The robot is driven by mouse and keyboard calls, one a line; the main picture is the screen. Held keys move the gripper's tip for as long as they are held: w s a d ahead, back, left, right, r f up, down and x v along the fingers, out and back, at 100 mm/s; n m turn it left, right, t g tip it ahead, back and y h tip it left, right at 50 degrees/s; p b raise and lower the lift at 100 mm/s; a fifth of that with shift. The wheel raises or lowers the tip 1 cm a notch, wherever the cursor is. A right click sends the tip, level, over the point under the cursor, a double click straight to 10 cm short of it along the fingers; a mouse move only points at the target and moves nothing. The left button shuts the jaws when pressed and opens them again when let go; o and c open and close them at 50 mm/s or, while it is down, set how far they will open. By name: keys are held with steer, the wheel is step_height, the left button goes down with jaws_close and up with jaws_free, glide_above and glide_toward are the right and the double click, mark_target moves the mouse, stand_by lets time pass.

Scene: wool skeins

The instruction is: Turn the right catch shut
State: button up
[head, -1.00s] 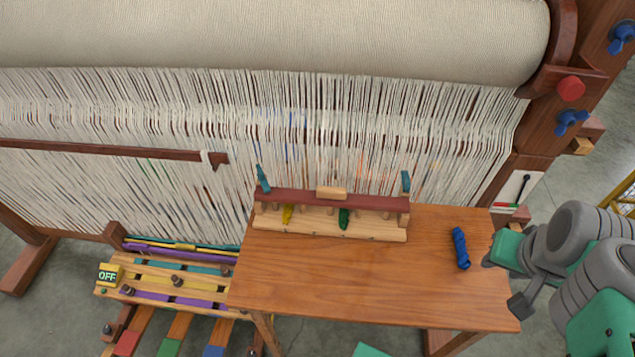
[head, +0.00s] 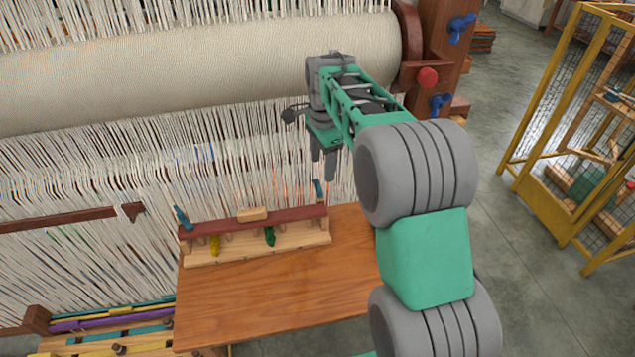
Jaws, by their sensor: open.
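The skein rack (head: 205,254) stands on the wooden table at the foot of the loom. Its dark red bar (head: 265,224) lies along the top, with a pale wooden handle block (head: 252,214) at its middle. The right catch (head: 319,189), a small teal lever, stands up at the bar's right end. The left catch (head: 182,217), also teal, stands tilted at the left end. A yellow skein (head: 215,245) and a green skein (head: 269,236) hang under the bar. My gripper (head: 323,172) points down, open and empty, just above the right catch. I cannot tell the exact gap.
The table (head: 280,298) is bare in front of the rack; my arm hides its right part. The loom's white warp threads (head: 60,185) rise close behind the rack. A yellow mesh cage (head: 575,140) stands at the right beyond open floor.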

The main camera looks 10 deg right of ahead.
mark_target(320, 187)
steer(key=w+f+m, duration=0.2)
steer(key=w+f, duration=0.1)
steer(key=shift+f+m+g, duration=0.1)
steer(key=shift+m+g, duration=0.2)
steer(key=shift+w+f, duration=0.15)
steer(key=shift+f, duration=0.25)
step_height(320, 187, down, 7)
steer(key=shift+f+p, duration=0.1)
steer(key=shift+p, duration=1.1)
steer(key=shift+c, duration=0.4)
jaws_close()
